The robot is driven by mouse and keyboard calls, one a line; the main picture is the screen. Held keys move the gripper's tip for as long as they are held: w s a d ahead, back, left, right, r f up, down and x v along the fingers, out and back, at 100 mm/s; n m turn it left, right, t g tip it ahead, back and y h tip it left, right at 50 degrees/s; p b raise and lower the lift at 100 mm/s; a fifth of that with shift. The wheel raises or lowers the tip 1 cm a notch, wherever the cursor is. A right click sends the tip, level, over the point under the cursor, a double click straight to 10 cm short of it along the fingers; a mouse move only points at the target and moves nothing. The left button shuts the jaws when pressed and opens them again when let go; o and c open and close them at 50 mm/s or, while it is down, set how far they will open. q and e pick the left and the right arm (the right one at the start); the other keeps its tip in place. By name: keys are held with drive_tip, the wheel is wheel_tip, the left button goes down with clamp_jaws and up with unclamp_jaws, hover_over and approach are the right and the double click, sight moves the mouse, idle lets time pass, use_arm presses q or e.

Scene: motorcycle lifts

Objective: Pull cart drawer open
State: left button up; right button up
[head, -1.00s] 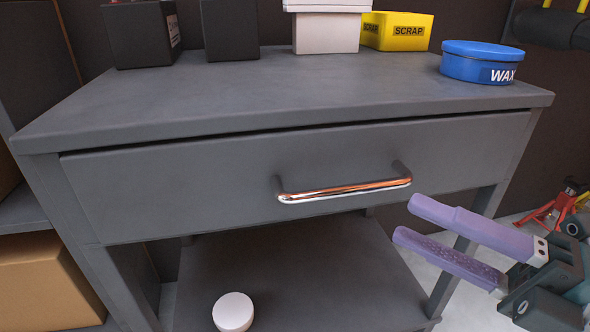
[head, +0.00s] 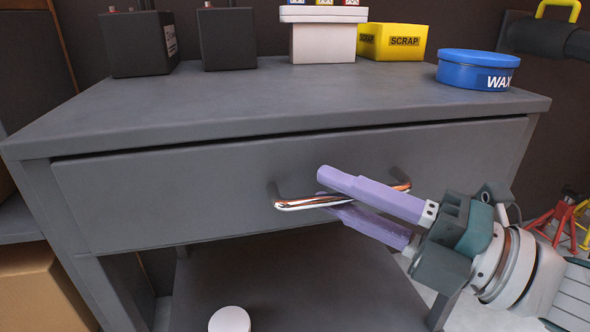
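The grey cart (head: 290,95) has one wide drawer (head: 160,195), which sits shut in its frame. A shiny metal bar handle (head: 296,204) is fixed across the drawer front. My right gripper (head: 326,186) reaches in from the right with two purple fingers. The fingers are apart, one above the handle bar and one below it, and they cover part of the bar's right half. I cannot tell whether either finger touches the bar. My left gripper is not in view.
On the cart top stand two black boxes (head: 228,40), a white box (head: 322,42), a yellow SCRAP bin (head: 391,42) and a blue WAX tin (head: 476,70). A white round object (head: 229,320) lies on the lower shelf. Red stands (head: 562,222) are at right.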

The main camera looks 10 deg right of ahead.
clamp_jaws()
idle(1.1)
